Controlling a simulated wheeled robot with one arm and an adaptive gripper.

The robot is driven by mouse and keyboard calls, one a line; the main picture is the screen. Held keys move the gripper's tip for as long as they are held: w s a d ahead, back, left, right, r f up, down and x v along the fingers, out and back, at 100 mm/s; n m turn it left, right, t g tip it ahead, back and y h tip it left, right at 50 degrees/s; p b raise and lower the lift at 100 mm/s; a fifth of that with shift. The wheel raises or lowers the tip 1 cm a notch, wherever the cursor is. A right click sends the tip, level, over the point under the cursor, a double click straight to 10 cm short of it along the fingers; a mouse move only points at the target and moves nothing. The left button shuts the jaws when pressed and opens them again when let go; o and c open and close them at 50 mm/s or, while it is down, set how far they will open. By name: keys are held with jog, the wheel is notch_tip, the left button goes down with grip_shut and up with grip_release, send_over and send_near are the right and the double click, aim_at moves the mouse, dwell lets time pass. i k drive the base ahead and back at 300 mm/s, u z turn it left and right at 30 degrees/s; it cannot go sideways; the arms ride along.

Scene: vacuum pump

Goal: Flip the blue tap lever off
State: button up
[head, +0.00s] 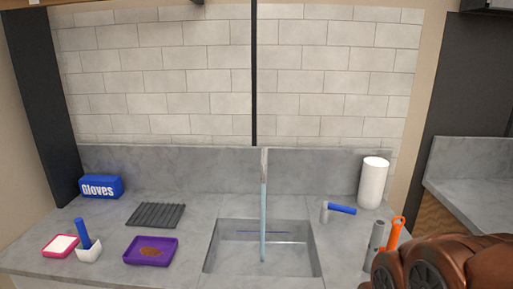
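The blue tap lever (341,209) sits on a short grey post on the counter, right of the sink (313,262). The lever lies nearly flat and points right. A thin, pale-blue vertical column (263,205), which looks like running water, drops from a grey spout (264,158) into the sink. My brown arm shows at the bottom right, nearer than the lever and apart from it in the picture. My gripper is not in view, so its opening cannot be seen.
A grey cylinder (374,243) and an orange-handled item (395,232) stand between my arm and the lever. A white roll (373,183) stands behind right. A blue gloves box (101,187), dark ribbed mat (155,215) and purple tray (132,260) are left.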

aim_at(327, 204)
jog(key=z, duration=0.05)
jog(key=k, duration=0.65)
jog(key=z, duration=0.45)
jog(key=i, duration=0.95)
jog(key=u, duration=0.55)
jog(key=i, duration=0.7)
jog(key=u, duration=0.75)
